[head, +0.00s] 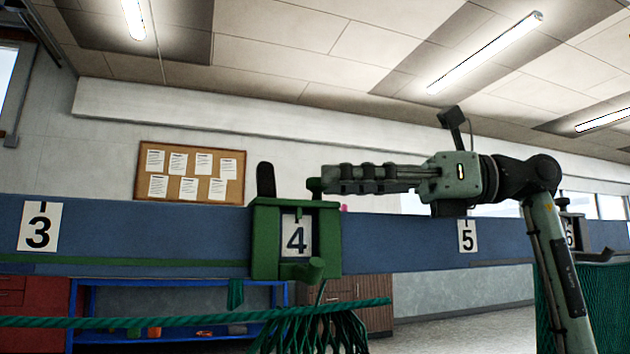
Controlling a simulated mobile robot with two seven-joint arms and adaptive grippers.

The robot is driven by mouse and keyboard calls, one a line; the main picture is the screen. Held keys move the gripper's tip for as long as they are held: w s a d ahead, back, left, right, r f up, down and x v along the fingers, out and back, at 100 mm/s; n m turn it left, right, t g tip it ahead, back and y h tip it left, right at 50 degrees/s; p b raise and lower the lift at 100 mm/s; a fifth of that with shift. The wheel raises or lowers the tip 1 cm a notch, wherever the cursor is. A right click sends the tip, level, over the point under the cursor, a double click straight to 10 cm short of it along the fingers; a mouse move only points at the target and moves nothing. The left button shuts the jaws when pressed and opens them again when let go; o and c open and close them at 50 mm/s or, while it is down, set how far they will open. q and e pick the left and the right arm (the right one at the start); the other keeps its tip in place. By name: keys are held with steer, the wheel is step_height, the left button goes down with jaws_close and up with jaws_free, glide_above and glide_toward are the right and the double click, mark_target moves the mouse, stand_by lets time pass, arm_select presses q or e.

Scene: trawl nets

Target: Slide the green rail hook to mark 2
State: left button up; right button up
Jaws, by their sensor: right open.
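The green rail hook (265,240) sits on the blue rail (390,240), its frame around the number 4 plate (297,236). A green post rises at its upper right, and a dark upright paddle (266,180) shows at its upper left. The mark 3 plate (39,227) is at the far left of the rail; no mark 2 shows. My right gripper (332,180) reaches in from the right, level, with its fingers pointing left. It is open, and its fingertips are by the green post; I cannot tell whether they touch. My left gripper is out of view.
The number 5 plate (467,236) is right of the hook. A grey hook (590,254) sits by mark 6, partly behind my right arm. A green rope (150,322) and gathered net (310,330) hang below. The rail between 3 and 4 looks clear.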

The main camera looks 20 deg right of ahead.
mark_target(317, 179)
steer(key=shift+x, duration=1.85)
steer(key=shift+d, duration=0.1)
steer(key=shift+c, duration=0.2)
steer(key=shift+w, duration=0.1)
jaws_close()
